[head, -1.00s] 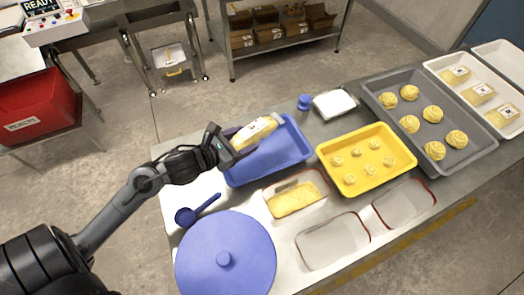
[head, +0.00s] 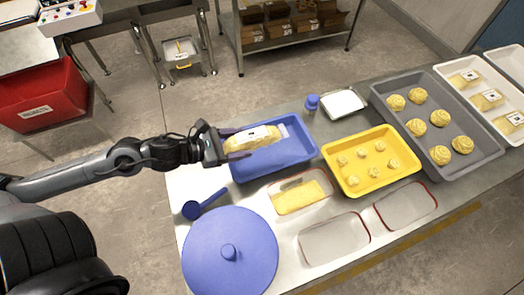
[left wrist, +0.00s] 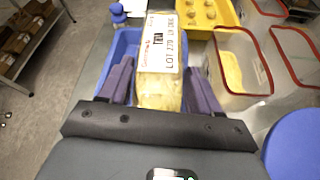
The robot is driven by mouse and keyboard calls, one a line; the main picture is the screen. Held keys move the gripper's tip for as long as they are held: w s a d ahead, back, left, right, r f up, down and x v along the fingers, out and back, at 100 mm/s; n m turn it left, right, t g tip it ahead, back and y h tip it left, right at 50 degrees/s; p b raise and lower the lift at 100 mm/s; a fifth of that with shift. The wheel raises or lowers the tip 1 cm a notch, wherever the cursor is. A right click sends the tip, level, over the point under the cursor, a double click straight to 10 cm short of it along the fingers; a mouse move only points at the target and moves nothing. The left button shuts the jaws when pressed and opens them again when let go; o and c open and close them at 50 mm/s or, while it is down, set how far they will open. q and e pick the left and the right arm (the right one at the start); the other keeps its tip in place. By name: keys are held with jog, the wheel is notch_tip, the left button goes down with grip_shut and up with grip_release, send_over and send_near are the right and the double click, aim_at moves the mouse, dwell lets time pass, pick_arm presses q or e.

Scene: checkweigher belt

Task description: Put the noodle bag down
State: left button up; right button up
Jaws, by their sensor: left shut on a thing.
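My left gripper (head: 236,143) is shut on the noodle bag (head: 257,137), a clear bag of yellow noodles with a white label. It holds the bag over the back left part of the blue tray (head: 296,165). I cannot tell whether the bag touches the tray floor. In the left wrist view the bag (left wrist: 160,62) lies between the two purple fingers, label with lot text facing the camera, and the blue tray (left wrist: 124,45) shows behind it. My right gripper is not in view.
A yellow tray (head: 372,186) and a grey tray (head: 462,170) hold noodle nests. A clear container (head: 302,210) holds yellow stuff. A blue round lid (head: 215,265) and a blue scoop (head: 192,208) lie in front. A white tray (head: 455,70) holds several bags.

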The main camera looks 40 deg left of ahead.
aim_at(261, 143)
pick_arm(q)
jog(key=x, duration=0.3)
jog(key=f+b+x, duration=0.1)
jog(key=x, duration=0.3)
jog(key=shift+s+a+b, duration=0.15)
jog(key=shift+b, duration=0.15)
jog(key=shift+w+d+f, duration=0.25)
jog(key=shift+w+f, duration=0.05)
jog(key=shift+w, duration=0.05)
jog(key=shift+f+b, duration=0.4)
jog(key=shift+f, duration=1.6)
jog(key=shift+f+b, duration=0.6)
jog(key=shift+b, duration=0.1)
jog(key=o, duration=1.2)
